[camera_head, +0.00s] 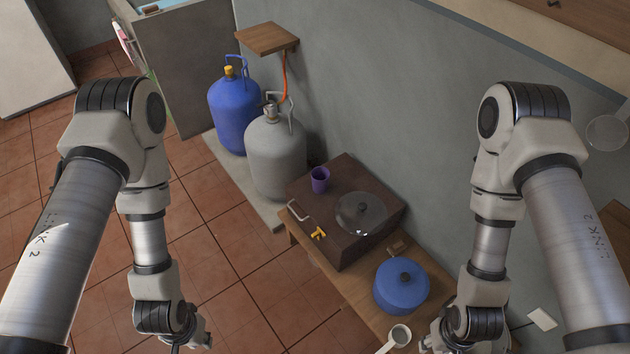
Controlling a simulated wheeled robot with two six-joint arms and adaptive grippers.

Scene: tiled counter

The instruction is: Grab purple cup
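A small purple cup (320,180) stands upright on the back left part of a dark brown box (330,225) near the wall. My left arm comes in from the left and ends at the bottom edge, in front of and to the left of the cup. My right arm ends at the bottom edge, in front of and to the right of it. Both arms are well apart from the cup. The fingers of both grippers are cut off or hidden at the bottom edge. I see nothing held.
A glass lid (361,212) lies beside the cup. A blue pot (401,287) and a small saucepan (400,335) are in front of the box. Blue (233,115) and grey (275,155) gas cylinders stand at left. A wooden shelf (266,38) is above them. The tiled floor at left is clear.

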